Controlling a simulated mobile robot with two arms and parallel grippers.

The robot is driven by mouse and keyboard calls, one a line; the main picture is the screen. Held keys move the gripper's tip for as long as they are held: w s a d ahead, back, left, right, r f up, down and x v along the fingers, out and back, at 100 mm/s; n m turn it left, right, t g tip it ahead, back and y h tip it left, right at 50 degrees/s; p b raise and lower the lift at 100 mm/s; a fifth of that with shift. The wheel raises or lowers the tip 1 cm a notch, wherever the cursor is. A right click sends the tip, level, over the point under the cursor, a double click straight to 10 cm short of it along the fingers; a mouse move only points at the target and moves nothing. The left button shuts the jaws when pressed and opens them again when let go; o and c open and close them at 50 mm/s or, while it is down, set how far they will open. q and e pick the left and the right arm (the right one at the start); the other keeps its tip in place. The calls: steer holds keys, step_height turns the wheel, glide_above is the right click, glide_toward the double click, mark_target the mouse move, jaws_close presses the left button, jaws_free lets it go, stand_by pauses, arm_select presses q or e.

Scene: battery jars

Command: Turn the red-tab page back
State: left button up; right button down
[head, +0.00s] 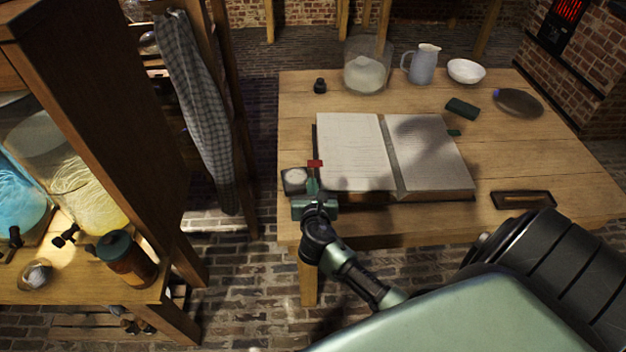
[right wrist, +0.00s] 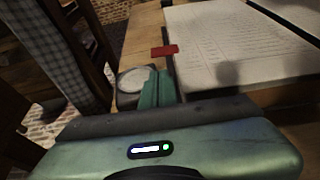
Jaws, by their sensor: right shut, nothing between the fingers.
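The tab also shows in the right wrist view (right wrist: 165,50), beyond the fingertips. My right gripper (head: 313,186) is shut and empty, just in front of the tab at the book's left edge. Its green fingers show together in the right wrist view (right wrist: 157,86). Whether they touch the tab or book edge is unclear. My left gripper is out of view.
A small square dish (head: 293,180) sits beside my right gripper. A dark tray (head: 523,200) lies at the front right.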

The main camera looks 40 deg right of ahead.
steer(key=x, duration=0.5)
steer(key=shift+w+d+f, duration=0.15)
steer(key=shift+w, duration=0.1)
